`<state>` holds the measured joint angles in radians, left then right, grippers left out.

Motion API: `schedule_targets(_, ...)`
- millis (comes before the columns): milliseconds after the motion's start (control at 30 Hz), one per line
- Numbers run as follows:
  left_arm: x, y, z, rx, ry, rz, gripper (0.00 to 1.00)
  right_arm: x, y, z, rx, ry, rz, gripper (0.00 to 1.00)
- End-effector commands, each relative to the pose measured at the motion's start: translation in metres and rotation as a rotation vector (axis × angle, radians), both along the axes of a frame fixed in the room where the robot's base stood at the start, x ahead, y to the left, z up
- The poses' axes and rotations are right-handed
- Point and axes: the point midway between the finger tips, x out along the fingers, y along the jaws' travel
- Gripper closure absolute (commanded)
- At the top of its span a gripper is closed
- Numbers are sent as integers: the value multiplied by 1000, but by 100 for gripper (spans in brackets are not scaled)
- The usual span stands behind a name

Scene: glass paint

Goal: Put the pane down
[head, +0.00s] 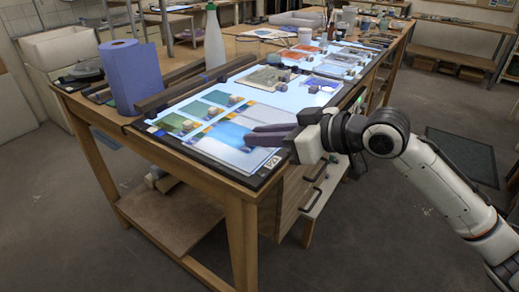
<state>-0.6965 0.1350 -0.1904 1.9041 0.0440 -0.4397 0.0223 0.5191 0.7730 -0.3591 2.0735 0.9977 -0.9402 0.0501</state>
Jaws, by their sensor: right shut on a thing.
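My right gripper (250,136) reaches in from the right over the near end of the lit table top (205,158). Its grey fingers are shut on the near right edge of a blue-tinted pane (226,134). The pane is roughly level and lies over or just above the bright surface; I cannot tell whether it touches. The fingers hide part of its right edge. My left gripper is not in view.
Small green-and-yellow panes with little blocks (214,97) lie just behind. A blue paper roll (131,77) and a white bottle (214,38) stand at the back left. A dark rail (195,82) runs along the far side. More panes and jars lie further along.

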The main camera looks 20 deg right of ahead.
Motion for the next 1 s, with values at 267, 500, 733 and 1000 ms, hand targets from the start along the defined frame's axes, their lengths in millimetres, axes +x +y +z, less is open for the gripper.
schedule_targets(267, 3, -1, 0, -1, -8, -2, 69, 0, 0, -34, 2, 2, -1, 100)
schedule_targets(500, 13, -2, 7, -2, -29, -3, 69, 0, 0, -37, 1, -2, 0, 100)
schedule_targets(733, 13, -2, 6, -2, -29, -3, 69, 0, 0, -40, 0, 0, 0, 72)
schedule_targets(1000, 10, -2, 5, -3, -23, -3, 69, 0, 0, -40, 0, 0, 0, 65)
